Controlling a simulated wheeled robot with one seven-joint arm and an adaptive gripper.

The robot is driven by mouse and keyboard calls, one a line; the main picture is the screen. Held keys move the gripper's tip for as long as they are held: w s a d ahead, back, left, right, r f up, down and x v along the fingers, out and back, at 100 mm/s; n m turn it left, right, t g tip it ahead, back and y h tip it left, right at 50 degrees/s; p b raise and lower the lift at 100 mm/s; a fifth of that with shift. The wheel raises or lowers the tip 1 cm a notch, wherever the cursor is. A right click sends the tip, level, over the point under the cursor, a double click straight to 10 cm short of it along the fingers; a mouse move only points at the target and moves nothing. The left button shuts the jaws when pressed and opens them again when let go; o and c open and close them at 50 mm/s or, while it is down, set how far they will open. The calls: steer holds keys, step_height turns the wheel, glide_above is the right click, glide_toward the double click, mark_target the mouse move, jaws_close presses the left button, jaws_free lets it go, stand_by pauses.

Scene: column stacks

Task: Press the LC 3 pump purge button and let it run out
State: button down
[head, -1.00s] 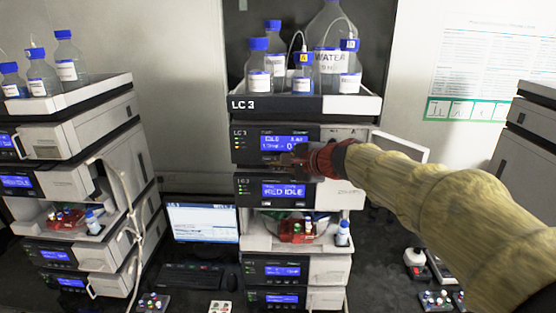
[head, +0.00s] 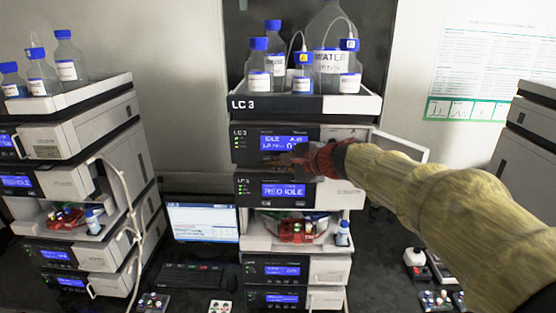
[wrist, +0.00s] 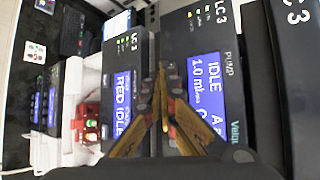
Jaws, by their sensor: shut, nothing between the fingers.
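The LC 3 stack (head: 305,104) stands in the middle of the head view. Its pump module (head: 245,153) is just under the bottle tray, with a blue display (head: 284,143) reading IDLE. The wrist view shows the pump panel, marked PUMP, with its display (wrist: 207,82) reading IDLE and 1.0 mL. My gripper (head: 284,159) is shut and empty, at the lower part of the pump front. In the wrist view its fingertips (wrist: 160,78) meet beside the pump's display. I cannot make out the purge button; the fingers may cover it. I cannot tell whether the tips touch the panel.
Below the pump is a module whose display (head: 284,190) reads RED IDLE. Capped bottles, including a large WATER bottle (head: 330,62), stand in the top tray. A panel door (head: 402,146) juts out behind my arm.

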steer(key=shift+w, duration=0.2)
steer(key=shift+w, duration=0.25)
steer(key=shift+w, duration=0.35)
stand_by(0.9)
steer(key=shift+s+b, duration=0.4)
steer(key=shift+s, duration=0.45)
steer(key=s+b, duration=0.1)
steer(key=s, duration=0.4)
stand_by(0.4)
stand_by(0.5)
